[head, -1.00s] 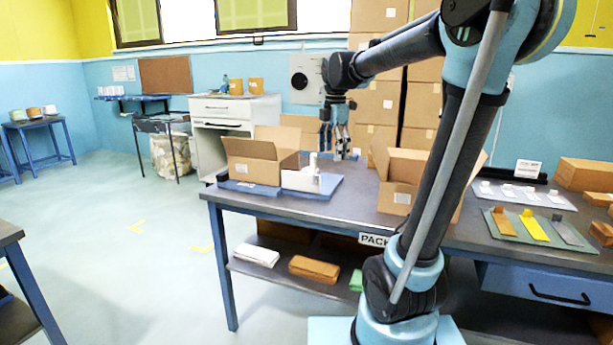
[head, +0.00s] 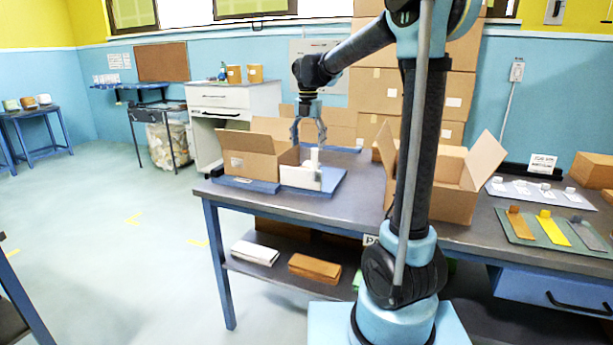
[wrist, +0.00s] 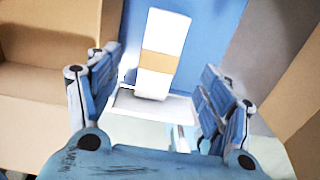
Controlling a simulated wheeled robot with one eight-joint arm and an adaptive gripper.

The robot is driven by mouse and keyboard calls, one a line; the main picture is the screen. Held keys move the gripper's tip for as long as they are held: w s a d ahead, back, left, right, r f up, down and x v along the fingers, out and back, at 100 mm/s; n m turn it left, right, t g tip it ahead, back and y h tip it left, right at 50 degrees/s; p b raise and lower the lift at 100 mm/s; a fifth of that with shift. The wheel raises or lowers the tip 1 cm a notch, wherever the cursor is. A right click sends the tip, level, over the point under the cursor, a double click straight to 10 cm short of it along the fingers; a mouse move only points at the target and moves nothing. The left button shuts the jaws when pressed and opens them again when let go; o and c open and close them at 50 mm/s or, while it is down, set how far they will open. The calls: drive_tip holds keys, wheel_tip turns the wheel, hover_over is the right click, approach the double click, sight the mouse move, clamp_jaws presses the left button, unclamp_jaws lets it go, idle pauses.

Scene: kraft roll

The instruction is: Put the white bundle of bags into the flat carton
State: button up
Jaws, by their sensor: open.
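My gripper (head: 309,132) is open and empty above the back of the packing table; its fingers also show in the wrist view (wrist: 160,85). In the head view a white upright thing (head: 314,157) below my gripper may be the same. An open brown carton (head: 250,160) stands left of it, and a taller open carton (head: 452,188) stands to the right. I cannot tell which is the flat carton.
A white low box (head: 300,178) sits on a blue mat (head: 333,180). The lower shelf holds another white bundle (head: 255,253) and a brown bundle (head: 314,268). Stacked cartons (head: 460,75) stand behind. Colored samples lie on a green mat (head: 520,233) at right.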

sight(308, 167)
drive_tip(key=shift+s+f, duration=0.2)
drive_tip(key=shift+f, duration=4.95)
drive_tip(key=c, duration=1.3)
